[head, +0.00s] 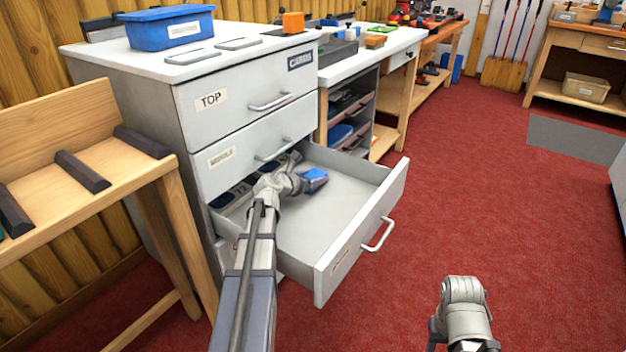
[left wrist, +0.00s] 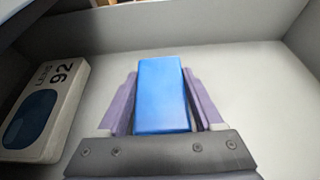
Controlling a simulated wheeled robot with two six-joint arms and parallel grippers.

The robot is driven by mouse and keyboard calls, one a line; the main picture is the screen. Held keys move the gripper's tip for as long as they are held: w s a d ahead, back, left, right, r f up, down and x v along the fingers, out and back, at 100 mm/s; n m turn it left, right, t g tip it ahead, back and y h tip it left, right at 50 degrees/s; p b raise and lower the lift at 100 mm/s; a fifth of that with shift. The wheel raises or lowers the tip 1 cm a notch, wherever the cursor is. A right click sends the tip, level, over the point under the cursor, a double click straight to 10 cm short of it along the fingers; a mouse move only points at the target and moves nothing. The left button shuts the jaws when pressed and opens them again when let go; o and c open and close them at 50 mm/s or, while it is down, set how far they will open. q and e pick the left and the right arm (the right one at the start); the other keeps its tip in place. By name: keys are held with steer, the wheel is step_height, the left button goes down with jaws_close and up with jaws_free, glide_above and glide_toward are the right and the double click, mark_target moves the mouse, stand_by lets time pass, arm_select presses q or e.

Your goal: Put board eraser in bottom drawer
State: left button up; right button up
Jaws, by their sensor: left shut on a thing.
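The board eraser (left wrist: 162,95) is a blue block between the two fingers of my left gripper (left wrist: 162,110) in the left wrist view. The left gripper is shut on it. In the head view the blue eraser (head: 314,176) shows at the tip of my left arm, inside or just above the open bottom drawer (head: 318,222). I cannot tell whether it touches the drawer floor. The drawer is pulled well out of the grey cabinet (head: 240,85). My right arm shows at the lower right of the head view, but its fingertips are out of sight.
A white box marked 92 (left wrist: 45,110) lies in the drawer, left of the eraser in the wrist view. The drawer's front and right part is bare. A blue bin (head: 168,28) stands on the cabinet top. A wooden bench (head: 80,180) stands to the left.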

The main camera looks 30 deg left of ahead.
arm_select(q)
steer(key=shift+f, duration=0.1)
steer(key=o, duration=1.4)
steer(key=shift+c, duration=0.2)
steer(key=shift+r, duration=0.25)
steer(key=p+v, duration=0.4)
steer(key=v, duration=0.6)
steer(key=shift+s, duration=0.25)
steer(key=shift+s+r+p, duration=0.25)
steer(key=shift+s+p, duration=0.05)
steer(key=shift+s, duration=0.35)
